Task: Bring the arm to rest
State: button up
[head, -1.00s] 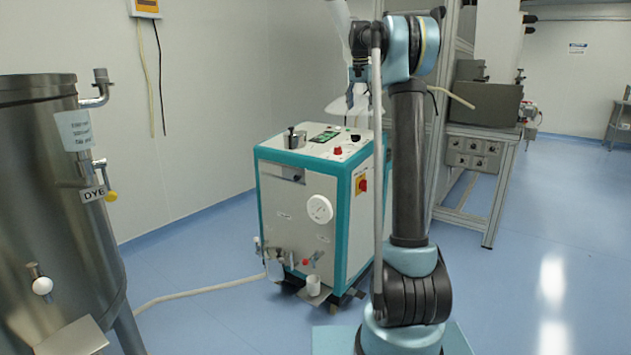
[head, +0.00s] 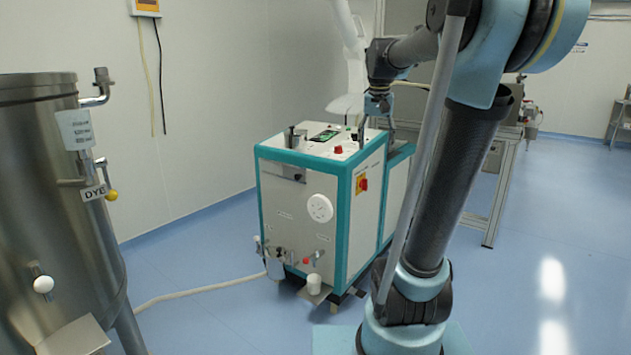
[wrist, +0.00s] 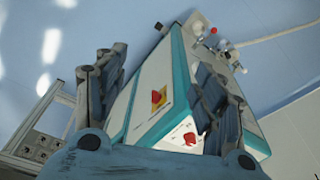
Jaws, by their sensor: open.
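My gripper (head: 378,128) hangs at the end of my raised arm, pointing down above the back right part of the teal and white machine (head: 301,205). In the wrist view, my gripper (wrist: 158,72) has its two fingers spread apart with nothing held between them. The machine (wrist: 150,78) shows beyond and between the fingers, with its red knob on a yellow plate. I cannot tell the exact gap between the fingertips and the machine. My arm's thick dark link leans to the right across the head view.
A white jointed extraction arm with a hood (head: 346,105) hangs over the machine. A steel dye tank (head: 50,200) stands at the left. A hose (head: 205,289) runs over the floor to the machine. A metal frame bench (head: 488,185) stands behind my arm. Blue floor at the right is clear.

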jog(key=s+f+n, duration=0.2)
jog(key=s+f, duration=2.3)
jog(key=s, duration=0.1)
jog(key=shift+s+f+n, duration=0.15)
jog(key=shift+f+n, duration=0.25)
jog(key=shift+a, duration=0.1)
jog(key=shift+w+f, duration=0.2)
jog(key=shift+w, duration=0.25)
